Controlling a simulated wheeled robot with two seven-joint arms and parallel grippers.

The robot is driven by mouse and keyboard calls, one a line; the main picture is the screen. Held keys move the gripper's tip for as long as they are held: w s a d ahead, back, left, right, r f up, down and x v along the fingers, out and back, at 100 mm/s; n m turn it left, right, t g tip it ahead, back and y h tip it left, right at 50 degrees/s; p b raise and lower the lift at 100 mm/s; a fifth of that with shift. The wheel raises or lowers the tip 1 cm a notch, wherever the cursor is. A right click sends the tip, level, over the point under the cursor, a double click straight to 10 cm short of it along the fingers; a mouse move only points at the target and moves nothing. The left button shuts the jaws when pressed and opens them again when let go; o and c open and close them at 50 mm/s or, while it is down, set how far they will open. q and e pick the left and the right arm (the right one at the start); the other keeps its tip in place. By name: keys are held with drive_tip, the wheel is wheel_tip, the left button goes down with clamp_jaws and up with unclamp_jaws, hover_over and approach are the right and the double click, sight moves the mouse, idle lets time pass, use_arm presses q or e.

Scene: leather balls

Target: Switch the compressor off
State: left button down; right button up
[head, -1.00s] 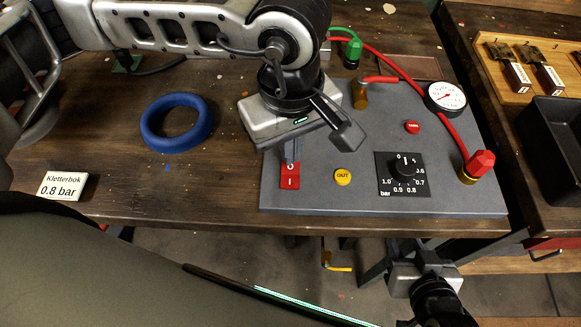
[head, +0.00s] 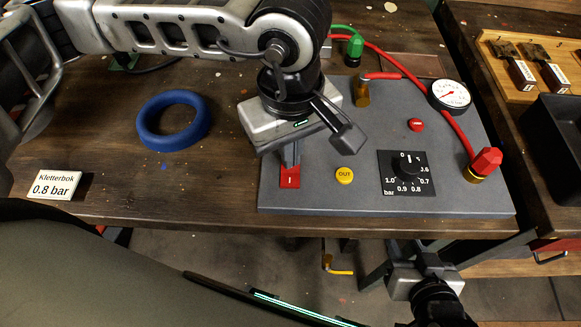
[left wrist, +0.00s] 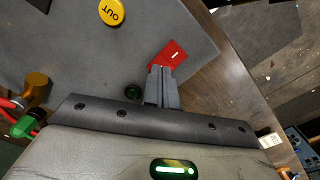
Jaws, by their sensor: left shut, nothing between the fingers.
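The compressor's grey panel (head: 330,195) lies on the wooden table. Its red rocker switch (head: 290,182) is at the panel's left front; the I half shows and the O half is hidden behind my left fingers. My left gripper (head: 290,160) is shut and empty, pointing down at the switch. In the left wrist view the fingertips (left wrist: 161,70) overlap the edge of the red switch (left wrist: 172,53); I cannot tell how hard they touch. My right gripper (head: 420,252) hangs low in front of the table edge, its fingers unclear.
On the panel are a yellow OUT button (head: 345,175), a black pressure dial (head: 405,168), a small red button (head: 416,124), a gauge (head: 450,94) and a red hose (head: 405,72).

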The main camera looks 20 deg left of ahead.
use_arm(q)
drive_tip(key=shift+f, duration=0.2)
drive_tip(key=shift+r+p, duration=0.35)
drive_tip(key=shift+r, duration=0.65)
drive_tip(key=shift+r+p, duration=0.8)
drive_tip(key=shift+r, duration=1.8)
